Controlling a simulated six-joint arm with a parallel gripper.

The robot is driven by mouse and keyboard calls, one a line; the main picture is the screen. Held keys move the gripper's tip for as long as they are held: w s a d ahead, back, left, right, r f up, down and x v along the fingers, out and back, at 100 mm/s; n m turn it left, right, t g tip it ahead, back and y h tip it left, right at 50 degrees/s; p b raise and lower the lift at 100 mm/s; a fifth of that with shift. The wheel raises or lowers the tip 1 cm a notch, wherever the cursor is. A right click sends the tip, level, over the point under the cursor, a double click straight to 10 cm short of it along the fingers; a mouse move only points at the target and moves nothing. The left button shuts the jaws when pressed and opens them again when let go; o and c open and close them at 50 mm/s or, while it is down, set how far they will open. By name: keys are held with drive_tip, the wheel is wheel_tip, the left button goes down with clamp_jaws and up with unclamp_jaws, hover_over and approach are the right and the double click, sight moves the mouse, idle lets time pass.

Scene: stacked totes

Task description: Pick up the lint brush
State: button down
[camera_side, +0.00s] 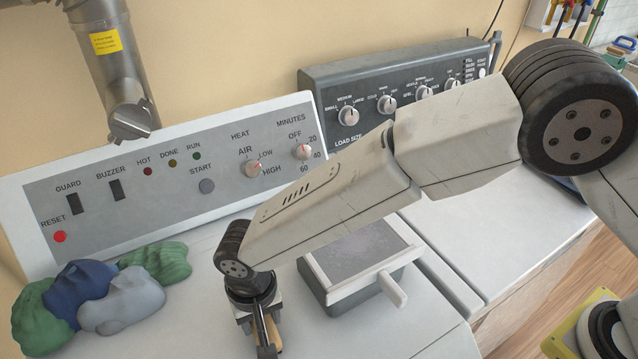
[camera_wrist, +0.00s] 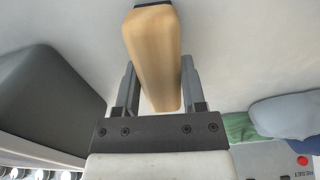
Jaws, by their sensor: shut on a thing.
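The lint brush shows in the wrist view as a long tan wooden handle (camera_wrist: 152,50) with a dark end at the top edge. My gripper (camera_wrist: 160,72) has one finger on each side of this handle and is shut on it. In the side view my gripper (camera_side: 262,335) points down near the bottom edge, over the white machine top. Most of the brush is hidden there by the gripper and the frame edge. I cannot tell whether the brush touches the top.
A framed grey lint screen (camera_side: 398,290) lies just right of my gripper. A pile of green and blue cloths (camera_side: 122,302) lies at left. The dryer panel (camera_side: 105,210) and washer panel (camera_side: 330,88) stand behind. White top (camera_side: 210,290) is clear between cloths and gripper.

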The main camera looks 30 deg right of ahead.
drive_tip(key=shift+r, duration=0.15)
drive_tip(key=shift+r, duration=0.55)
wheel_tip(320, 180, up, 2)
drive_tip(key=s+d+r, duration=0.9)
drive_tip(key=s, duration=0.1)
drive_tip(key=shift+s+d+r, duration=0.15)
drive_tip(key=shift+s+r, duration=0.1)
drive_tip(key=shift+r, duration=0.05)
idle(0.5)
